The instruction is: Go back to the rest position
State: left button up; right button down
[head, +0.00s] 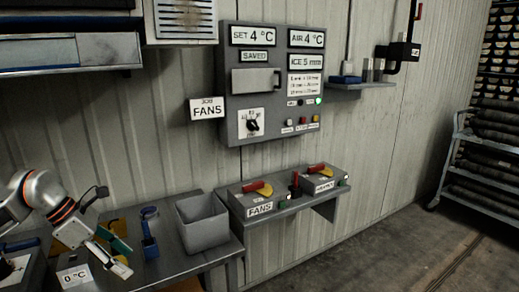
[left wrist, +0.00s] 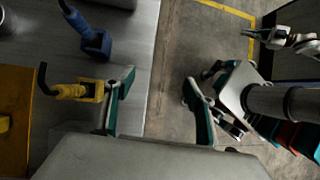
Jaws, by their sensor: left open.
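My left gripper (head: 118,254) is at the lower left of the head view, above the bench and beside a small sign reading 0 °C. Its two green-padded fingers are spread apart, and in the left wrist view the gap between them (left wrist: 158,95) is empty. In the left wrist view one finger appears close to a yellow tool (left wrist: 72,91) on the bench; I cannot tell whether they touch. Part of another pale arm (left wrist: 285,38), seemingly my right one, shows at the upper right there.
The grey bench (head: 190,262) holds a blue-handled tool (head: 149,232) and an open grey bin (head: 203,222). Right of it, a shelf carries two switch boxes (head: 258,198) with red levers. A control panel (head: 272,85) hangs above. A rack (head: 485,150) stands far right; the floor before it is clear.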

pick_arm(q)
jog(key=s+d+f+n+t+h, duration=0.25)
jog(key=d+n+h, duration=0.4)
jog(key=d, duration=0.65)
jog(key=s+d+f+n+t+h, duration=0.1)
jog(key=s+d+n+t+h, duration=0.2)
jog(key=d+n+h, duration=0.7)
jog(key=s+a+f+n+t+y, duration=0.2)
jog(key=f+n+t+y, duration=0.2)
jog(key=f+n+y, duration=0.5)
jog(key=s+a+f+n+t+y, duration=0.35)
jog(key=f+n+y, duration=0.35)
jog(key=n, duration=0.3)
jog(key=s+a+f+n+g+y, duration=0.2)
jog(key=s+f+n, duration=0.6)
jog(key=s+f, duration=0.4)
jog(key=g+y, duration=0.1)
jog(key=g, duration=0.1)
jog(key=shift+s+a+f+g+y+p, duration=0.2)
jog(key=shift+f+g+y+p, duration=0.1)
jog(key=shift+f+y, duration=0.1)
